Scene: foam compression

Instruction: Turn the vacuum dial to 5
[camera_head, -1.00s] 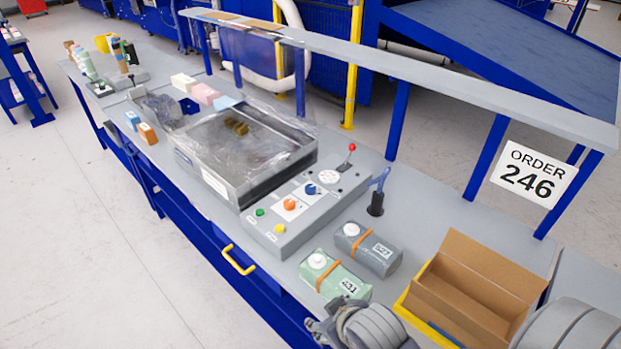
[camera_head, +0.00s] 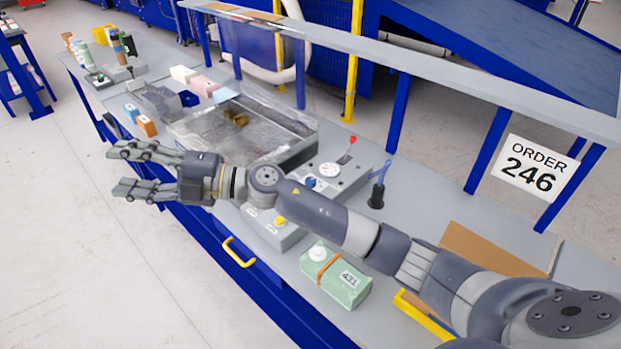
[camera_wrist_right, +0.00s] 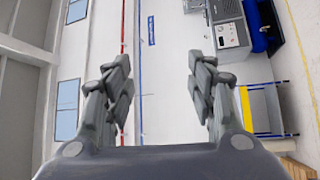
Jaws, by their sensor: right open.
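The grey control box (camera_head: 347,187) stands in the middle of the bench. Its white gauge (camera_head: 330,169), blue knob (camera_head: 311,182) and a yellow button (camera_head: 280,221) show, but my right arm covers much of its front, including the orange knob. I cannot read which knob is the vacuum dial or its setting. My right gripper (camera_head: 117,170) is open and empty, pointing left beyond the bench's front edge, well left of the box. The right wrist view shows its fingers (camera_wrist_right: 160,75) apart with nothing between them. My left gripper is not in view.
A metal chamber with a clear lid (camera_head: 290,160) sits behind my right gripper. A green pack marked 431 (camera_head: 335,276) lies in front of the box. A black holder with a blue tool (camera_head: 377,195) stands nearby.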

